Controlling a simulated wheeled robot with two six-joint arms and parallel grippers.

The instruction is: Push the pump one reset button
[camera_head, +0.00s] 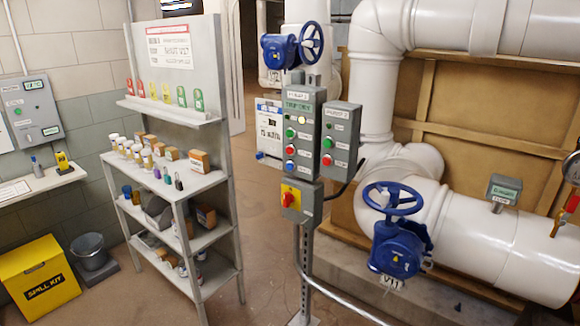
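A grey control box (303,135) stands on a post at the centre; its top label seems to read PUMP 1, but the print is small. The small labels beside the buttons are not clearly readable, so I cannot confirm which one is marked reset. Neither of my grippers is in view, and nothing touches the box.
A second grey box (341,140) adjoins on the right. A red-and-yellow rotary switch (291,197) sits below. Blue valves (397,245) (292,46) stand nearby, with white pipes (465,235) at right. A loaded shelf (185,190) stands left; floor between is open.

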